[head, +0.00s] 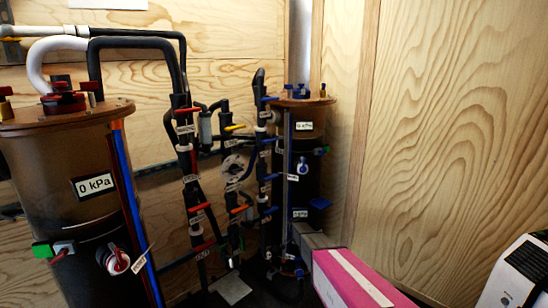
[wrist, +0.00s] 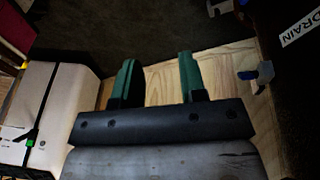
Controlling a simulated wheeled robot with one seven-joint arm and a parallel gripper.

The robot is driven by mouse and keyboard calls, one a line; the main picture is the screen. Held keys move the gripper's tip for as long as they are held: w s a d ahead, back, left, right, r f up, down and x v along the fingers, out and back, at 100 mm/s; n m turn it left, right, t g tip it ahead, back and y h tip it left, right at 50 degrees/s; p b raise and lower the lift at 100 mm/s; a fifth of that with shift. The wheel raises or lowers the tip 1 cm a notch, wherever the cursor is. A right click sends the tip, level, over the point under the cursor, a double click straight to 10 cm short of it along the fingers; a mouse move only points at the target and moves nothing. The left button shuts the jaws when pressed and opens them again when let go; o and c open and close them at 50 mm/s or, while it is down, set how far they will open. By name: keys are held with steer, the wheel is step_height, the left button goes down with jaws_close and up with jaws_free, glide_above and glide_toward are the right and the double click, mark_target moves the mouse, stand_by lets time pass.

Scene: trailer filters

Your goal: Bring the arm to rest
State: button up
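My gripper (wrist: 157,78) shows in the wrist view with its two green fingers apart and nothing between them. Beyond the fingers are a pale wooden surface and a dark area. My gripper and arm do not show in the head view, so their place relative to the tanks there cannot be told.
In the head view a large brown tank (head: 45,150) stands at left and a smaller tank (head: 310,150) at centre, with black pipes and coloured valve handles between. A pink box (head: 350,280) and a white unit (head: 518,270) are at lower right. A white box (wrist: 50,105) is left of my gripper.

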steer(key=s+d+r+n+y, duration=0.1)
steer(key=s+r+n, duration=0.5)
steer(key=s, duration=1)
steer(key=s+d+r+n+y, duration=0.2)
steer(key=s+r+n, duration=0.5)
steer(key=s+r, duration=0.6)
steer(key=s, duration=0.3)
steer(key=shift+r, duration=0.2)
